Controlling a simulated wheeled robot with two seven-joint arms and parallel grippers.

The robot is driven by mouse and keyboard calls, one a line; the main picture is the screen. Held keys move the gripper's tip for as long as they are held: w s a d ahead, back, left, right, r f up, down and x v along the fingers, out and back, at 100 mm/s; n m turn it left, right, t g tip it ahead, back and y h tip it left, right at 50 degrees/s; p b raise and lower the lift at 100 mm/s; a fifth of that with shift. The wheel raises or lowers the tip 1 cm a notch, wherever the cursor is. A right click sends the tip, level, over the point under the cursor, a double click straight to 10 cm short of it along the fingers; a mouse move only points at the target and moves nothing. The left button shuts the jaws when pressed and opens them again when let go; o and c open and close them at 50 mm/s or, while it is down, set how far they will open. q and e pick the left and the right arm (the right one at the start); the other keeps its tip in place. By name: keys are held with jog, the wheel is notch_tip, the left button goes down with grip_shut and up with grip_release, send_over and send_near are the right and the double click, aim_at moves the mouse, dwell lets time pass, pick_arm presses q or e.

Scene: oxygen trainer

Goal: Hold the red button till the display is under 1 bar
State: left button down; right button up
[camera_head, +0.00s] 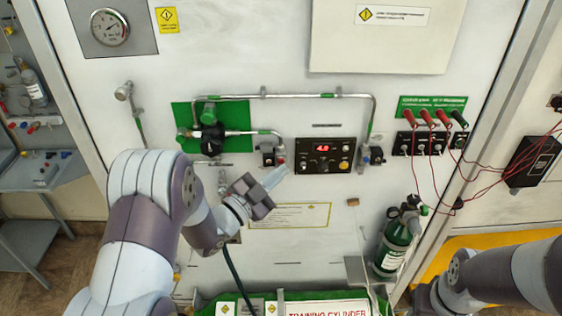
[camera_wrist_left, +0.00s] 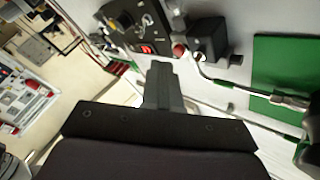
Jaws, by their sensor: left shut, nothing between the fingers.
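The control panel (camera_head: 309,165) is black, with knobs and a red lit display (camera_head: 322,148) that seems to read about 4.8. The display also shows as a red glow in the left wrist view (camera_wrist_left: 147,48). A small red button (camera_head: 282,159) sits beside a black box (camera_head: 267,156), left of the panel. In the left wrist view the button (camera_wrist_left: 178,50) lies beyond the fingertips and slightly right. My left gripper (camera_head: 279,174) is shut and empty, its tips just below the button and apparently apart from it. Its closed fingers (camera_wrist_left: 160,72) point toward the panel. My right gripper is out of view.
A metal pipe (camera_head: 310,96) runs above the panel, with a valve on a green plate (camera_head: 240,117) at left. Red leads (camera_head: 425,116) hang at right. A green cylinder (camera_head: 396,248) stands lower right. The wall below the panel is mostly clear.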

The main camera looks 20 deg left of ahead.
pick_arm(q)
jog(key=shift+w, duration=0.1)
jog(key=shift+w+a+b, duration=0.1)
jog(key=shift+w+b, duration=0.25)
jog(key=shift+w+a, duration=0.1)
jog(key=shift+w, duration=0.25)
dwell(1.4)
jog(key=shift+s+b, duration=0.1)
jog(key=shift+b, duration=0.2)
dwell(5.1)
jog(key=shift+s+d, duration=0.2)
jog(key=shift+s, duration=0.5)
